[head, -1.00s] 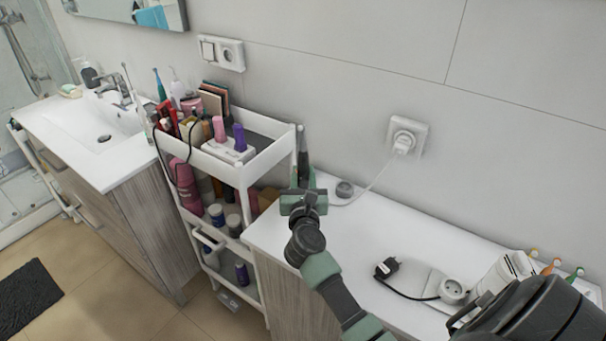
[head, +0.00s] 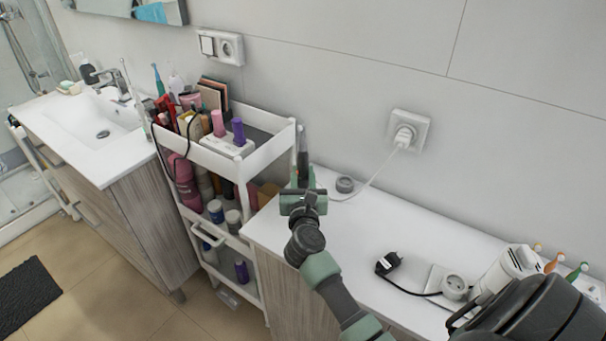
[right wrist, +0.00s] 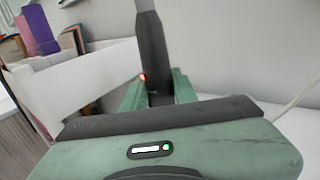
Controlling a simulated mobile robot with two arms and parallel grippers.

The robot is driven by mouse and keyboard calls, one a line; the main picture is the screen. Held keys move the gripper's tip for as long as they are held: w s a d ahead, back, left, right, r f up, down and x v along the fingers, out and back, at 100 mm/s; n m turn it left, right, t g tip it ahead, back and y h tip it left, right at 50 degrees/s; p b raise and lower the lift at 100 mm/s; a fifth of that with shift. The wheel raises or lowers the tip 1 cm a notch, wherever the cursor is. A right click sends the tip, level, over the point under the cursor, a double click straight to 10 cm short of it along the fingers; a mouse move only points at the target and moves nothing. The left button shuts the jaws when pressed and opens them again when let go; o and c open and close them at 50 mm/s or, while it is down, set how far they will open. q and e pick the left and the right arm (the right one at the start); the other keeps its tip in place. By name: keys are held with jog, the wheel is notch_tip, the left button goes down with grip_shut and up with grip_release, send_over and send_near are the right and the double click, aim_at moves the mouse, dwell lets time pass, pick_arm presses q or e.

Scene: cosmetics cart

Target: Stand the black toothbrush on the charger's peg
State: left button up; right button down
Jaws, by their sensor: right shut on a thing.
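The black toothbrush (head: 303,152) stands upright in my right gripper (head: 303,180), above the back left part of the white counter. In the right wrist view the toothbrush (right wrist: 153,50) rises between the green fingers of the right gripper (right wrist: 158,88), with a small red light low on its handle. The charger (head: 345,184) is a small grey round base on the counter, just right of the gripper, with a white cord to the wall socket. The toothbrush is apart from the charger. The peg is too small to make out. My left gripper is not in view.
A white cart (head: 262,155) full of cosmetics stands close to the left of the gripper. A black plug (head: 389,262) and a white socket block (head: 453,286) lie on the counter (head: 430,225). The wall socket (head: 408,130) is behind. The counter's middle is clear.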

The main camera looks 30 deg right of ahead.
aim_at(303, 181)
jog(key=shift+f, duration=0.4)
jog(key=c, duration=1)
grip_release()
jog(key=shift+r, duration=0.1)
jog(key=shift+c, duration=0.2)
jog(key=b+v, duration=0.1)
jog(key=v, duration=0.6)
jog(key=shift+b, duration=0.3)
jog(key=shift+s+a, duration=0.25)
jog(key=shift+s, duration=0.1)
